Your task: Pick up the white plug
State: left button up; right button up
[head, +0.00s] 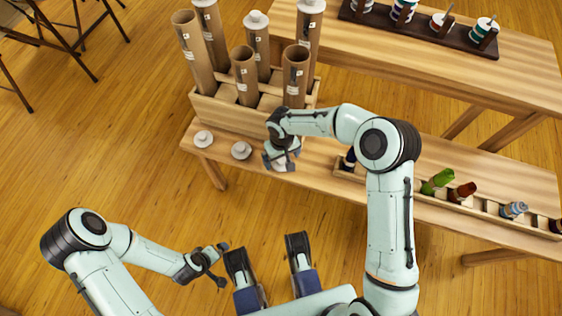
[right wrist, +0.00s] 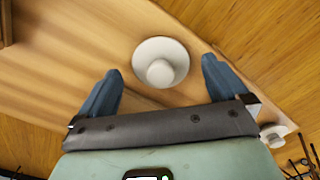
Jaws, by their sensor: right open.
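A white plug (right wrist: 160,62), a round disc with a raised knob, stands on the wooden bench between the fingertips of my right gripper (right wrist: 160,82) in the right wrist view. The fingers are spread and do not touch it. In the head view my right gripper (head: 281,160) is low over the bench and mostly covers this plug. Two more white plugs (head: 203,139) (head: 241,150) sit on the bench to its left. One plug also shows at the right of the right wrist view (right wrist: 275,132). My left gripper (head: 214,263) is open and empty, away from the bench.
Several brown cardboard tubes (head: 243,76), some with white caps, stand in a wooden rack (head: 215,113) behind the plugs. A low wooden holder (head: 405,186) with bottles lies to the right. A raised shelf (head: 420,60) with a dark tray is behind.

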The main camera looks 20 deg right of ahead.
jog(key=shift+f, duration=0.65)
pick_arm(q)
jog(key=shift+s+f, duration=0.3)
jog(key=shift+s, duration=0.05)
pick_arm(e)
jog(key=c, duration=1.1)
jog(key=shift+r, duration=0.1)
